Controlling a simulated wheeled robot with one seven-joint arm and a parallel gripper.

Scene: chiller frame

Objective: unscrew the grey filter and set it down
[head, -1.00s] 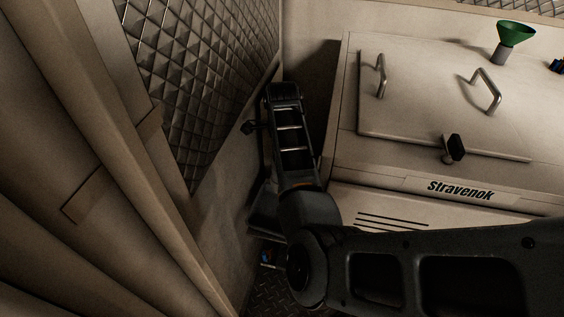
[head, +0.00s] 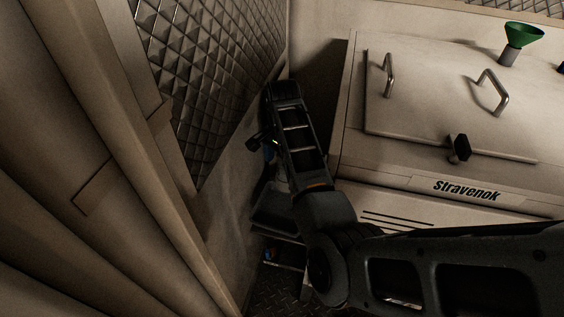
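I cannot make out the grey filter in the head view; the low area beside the chiller is dark and partly covered by my arm. My arm crosses the lower right and reaches into the narrow gap between the chiller (head: 440,165) and the left wall. My gripper's fingers cannot be made out, so I cannot see whether they hold anything. A small dark part with a green light shows beside my forearm, close to the wall.
The quilted metal wall (head: 200,90) bounds the gap on the left. The chiller lid (head: 425,100) has two handles and a black latch (head: 459,148). A green funnel (head: 522,35) stands on top. Dark tread-plate floor (head: 275,290) shows below, with a small blue item (head: 270,254).

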